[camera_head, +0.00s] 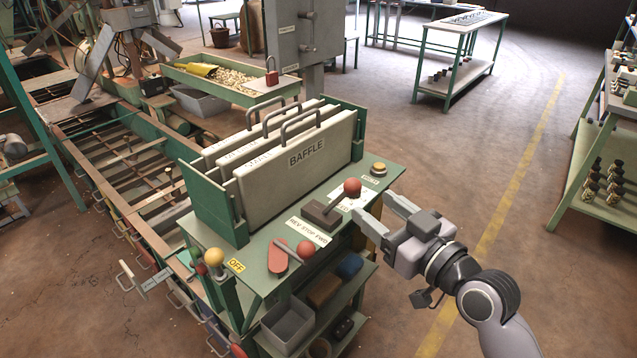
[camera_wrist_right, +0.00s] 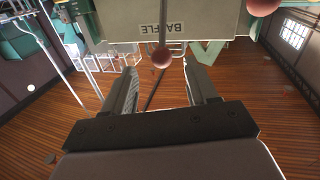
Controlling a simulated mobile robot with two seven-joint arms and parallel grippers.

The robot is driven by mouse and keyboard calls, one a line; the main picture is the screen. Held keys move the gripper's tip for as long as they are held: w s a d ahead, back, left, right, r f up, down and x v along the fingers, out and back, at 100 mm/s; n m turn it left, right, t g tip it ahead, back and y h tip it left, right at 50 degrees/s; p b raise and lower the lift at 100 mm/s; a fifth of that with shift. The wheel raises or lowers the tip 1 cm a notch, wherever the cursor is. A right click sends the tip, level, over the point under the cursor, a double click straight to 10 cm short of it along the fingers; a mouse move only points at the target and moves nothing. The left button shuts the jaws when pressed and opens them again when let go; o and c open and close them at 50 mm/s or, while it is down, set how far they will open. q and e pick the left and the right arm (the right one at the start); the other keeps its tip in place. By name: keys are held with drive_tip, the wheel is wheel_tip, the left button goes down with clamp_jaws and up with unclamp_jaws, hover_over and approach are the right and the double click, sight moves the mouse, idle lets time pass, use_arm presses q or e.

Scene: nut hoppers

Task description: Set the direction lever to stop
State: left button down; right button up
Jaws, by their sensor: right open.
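The direction lever has a dark base block (camera_head: 321,213) on the green console and a thin rod ending in a red ball knob (camera_head: 352,188). The rod leans up and to the right in the head view. A white label (camera_head: 307,232) reading REV STOP FWD lies in front of the base. My right gripper (camera_head: 371,202) is open at the console's right edge, its fingers pointing toward the knob. In the right wrist view the red knob (camera_wrist_right: 161,58) shows between the fingertips, apparently just beyond them; contact cannot be told. My left gripper is not in view.
A yellow knob (camera_head: 214,257) stands by an OFF label. White BAFFLE plates (camera_head: 300,165) with handles rise behind the lever. A yellow button (camera_head: 378,169) is at the back right.

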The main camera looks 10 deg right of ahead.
sight(359, 191)
drive_tip(key=shift+w+a+r, duration=0.3)
drive_tip(key=shift+w+r, duration=0.2)
drive_tip(key=shift+w, duration=0.05)
drive_tip(key=shift+p+x, duration=0.35)
drive_tip(key=shift+x, duration=2.7)
drive_tip(key=shift+f, duration=0.1)
drive_tip(key=shift+s, duration=0.1)
clamp_jaws()
